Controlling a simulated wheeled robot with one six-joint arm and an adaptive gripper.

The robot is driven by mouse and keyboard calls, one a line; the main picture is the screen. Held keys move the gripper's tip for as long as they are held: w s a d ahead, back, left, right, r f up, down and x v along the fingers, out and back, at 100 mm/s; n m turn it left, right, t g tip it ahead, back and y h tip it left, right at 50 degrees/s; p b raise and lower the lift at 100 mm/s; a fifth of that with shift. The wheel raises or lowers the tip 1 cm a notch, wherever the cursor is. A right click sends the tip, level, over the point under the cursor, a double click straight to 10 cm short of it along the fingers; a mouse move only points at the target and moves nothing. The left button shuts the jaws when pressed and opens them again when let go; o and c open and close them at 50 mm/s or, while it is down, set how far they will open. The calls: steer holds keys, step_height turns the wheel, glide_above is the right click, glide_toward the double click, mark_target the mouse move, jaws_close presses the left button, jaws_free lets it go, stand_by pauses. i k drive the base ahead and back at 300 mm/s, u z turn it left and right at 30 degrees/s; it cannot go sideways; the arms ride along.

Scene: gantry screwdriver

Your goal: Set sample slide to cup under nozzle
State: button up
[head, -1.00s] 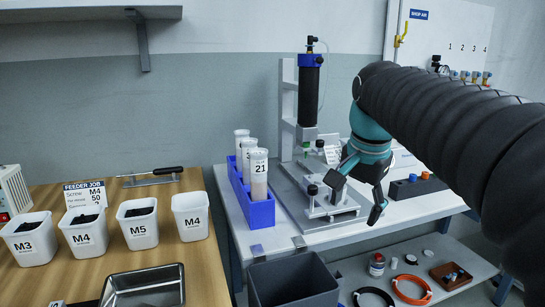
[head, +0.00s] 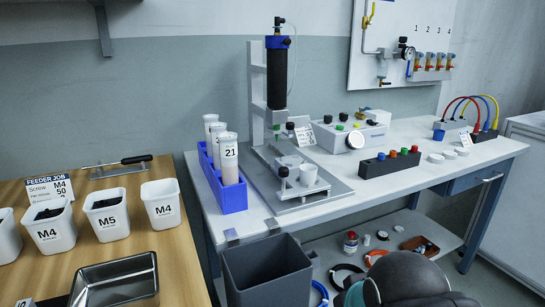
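The dispenser stands on the white bench, with a black barrel (head: 277,78) under a blue cap and its nozzle end (head: 276,127) pointing down. Below and in front of it, a metal sample slide (head: 300,190) sits on the grey base plate (head: 258,174). A black knob (head: 283,171) is on the slide's left side. A small white cup (head: 308,174) stands on the slide's right, and another white cup-like part (head: 290,160) is behind it, nearer the nozzle. My gripper is out of view; only a rounded dark and teal part of my arm shows at the bottom right.
A blue rack (head: 232,194) with several white tubes stands left of the dispenser. A control box (head: 352,136) and a black block with coloured knobs (head: 389,164) are to the right. A grey bin (head: 267,275) stands in front. M4 and M5 bins are on the wooden table.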

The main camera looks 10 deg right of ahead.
mark_target(287, 168)
steer(key=k, duration=0.45)
steer(key=z, duration=0.9)
steer(key=i, duration=0.7)
steer(key=u, duration=1)
